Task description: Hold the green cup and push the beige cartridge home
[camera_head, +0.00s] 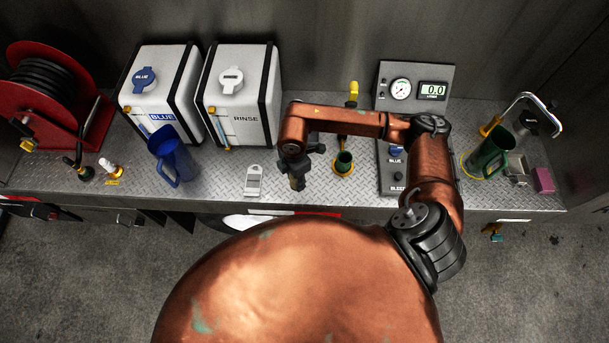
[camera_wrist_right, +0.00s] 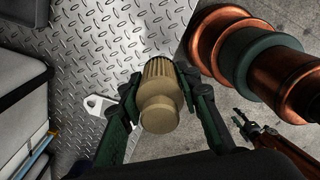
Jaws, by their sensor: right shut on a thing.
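My right gripper (camera_wrist_right: 158,88) is shut on the beige cartridge (camera_wrist_right: 160,98), a ribbed cylinder with a narrower plain end, in the right wrist view. In the head view my right gripper (camera_head: 297,182) hangs over the front part of the deck, and the cartridge cannot be made out there. The small green cup (camera_head: 343,162) stands on the deck in a yellow ring, to the right of the gripper and apart from it. What seems to be my left gripper (camera_wrist_right: 240,120) shows small and dark in the right wrist view; its jaws are unclear. It is absent from the head view.
A grey-white tag (camera_head: 254,181) lies left of my right gripper. A blue jug (camera_head: 174,158) and two white tanks (camera_head: 238,105) stand further left. A gauge panel (camera_head: 415,85) stands behind my arm; a green jug (camera_head: 489,153) and pink block (camera_head: 543,181) are at right.

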